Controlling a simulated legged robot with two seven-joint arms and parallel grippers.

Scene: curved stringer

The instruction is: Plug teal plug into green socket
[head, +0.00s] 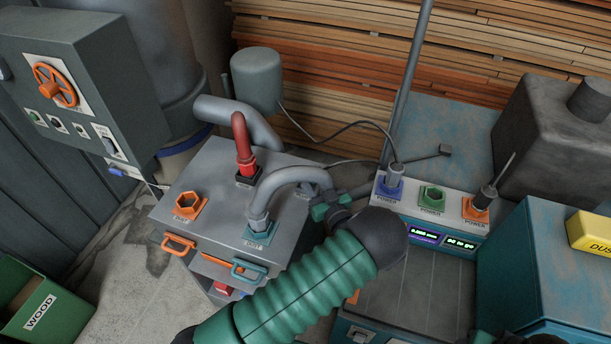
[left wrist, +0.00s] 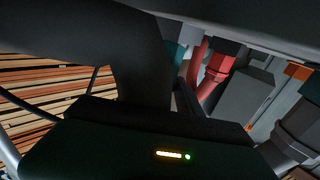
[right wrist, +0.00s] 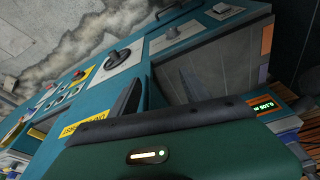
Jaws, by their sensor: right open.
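The green socket (head: 432,198) is on the power panel, between a blue and an orange socket. It looks empty. I cannot make out a teal plug in any view. My left gripper (head: 331,206) is beside the right end of a grey curved hose (head: 290,178). Its other end stands in a teal socket (head: 257,231) on the grey cabinet. Whether the left jaws hold anything is hidden, and the left wrist view shows mostly dark gripper parts. My right gripper (right wrist: 150,105) is open in the right wrist view, facing the teal machine.
A red hose (head: 242,145) and an empty orange socket (head: 189,205) are on the grey cabinet (head: 205,165). A teal cabinet (head: 545,270) stands right of the panel.

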